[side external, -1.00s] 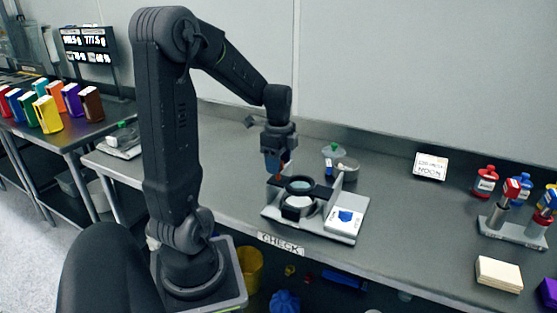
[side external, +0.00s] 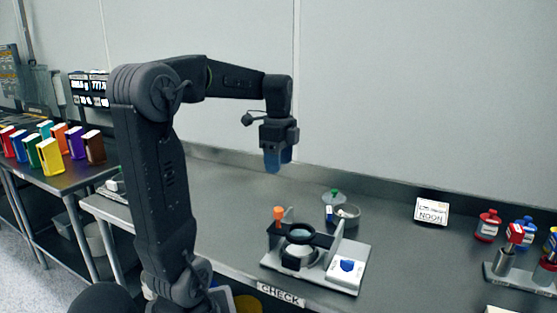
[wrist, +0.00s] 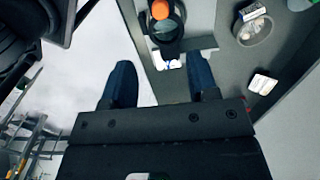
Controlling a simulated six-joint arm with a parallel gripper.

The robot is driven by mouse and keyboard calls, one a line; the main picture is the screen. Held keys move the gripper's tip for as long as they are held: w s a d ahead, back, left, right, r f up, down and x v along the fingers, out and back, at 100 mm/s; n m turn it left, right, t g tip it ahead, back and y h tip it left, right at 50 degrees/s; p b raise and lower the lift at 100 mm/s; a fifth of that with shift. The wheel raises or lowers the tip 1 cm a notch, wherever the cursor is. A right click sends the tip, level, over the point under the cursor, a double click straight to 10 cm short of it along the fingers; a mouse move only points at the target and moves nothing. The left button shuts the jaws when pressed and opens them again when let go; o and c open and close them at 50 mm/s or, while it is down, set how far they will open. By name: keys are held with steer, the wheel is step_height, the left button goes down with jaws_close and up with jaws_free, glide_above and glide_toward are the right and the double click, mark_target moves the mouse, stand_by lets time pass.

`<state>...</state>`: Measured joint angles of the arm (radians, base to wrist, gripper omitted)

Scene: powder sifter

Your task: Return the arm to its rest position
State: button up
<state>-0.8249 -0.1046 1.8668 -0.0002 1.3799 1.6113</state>
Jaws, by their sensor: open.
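My gripper (side external: 278,160) hangs empty in the air, fingers down, above the bench and clear of the sifter. In the wrist view its two dark blue fingers (wrist: 160,85) stand wide apart with nothing between them. The powder sifter (side external: 318,262) stands on the bench below, a grey base with a round dark sieve ring. Its orange knob (side external: 279,213) stands up at the back left of the ring. The knob also shows in the wrist view (wrist: 160,9), just beyond the fingers.
A grey bowl (side external: 346,214) and a green-lidded container (side external: 333,197) stand behind the sifter. A white NOON card (side external: 431,212), red bottle (side external: 488,226) and blue bottle (side external: 522,231) are to the right. Coloured boxes (side external: 51,157) stand on the left table. The air around my gripper is free.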

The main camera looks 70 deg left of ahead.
stand_by(0.4)
steer(key=s+d+f+n+t, duration=0.2)
steer(key=d+n, duration=0.2)
steer(key=d, duration=0.8)
steer(key=s+d+f+n+t, duration=0.2)
steer(key=d+n, duration=0.3)
steer(key=d, duration=0.7)
steer(key=shift+s+d+f+t, duration=0.2)
steer(key=shift+s+d+t, duration=0.15)
steer(key=shift+t, duration=0.45)
steer(key=shift+w, duration=0.1)
steer(key=shift+c, duration=0.3)
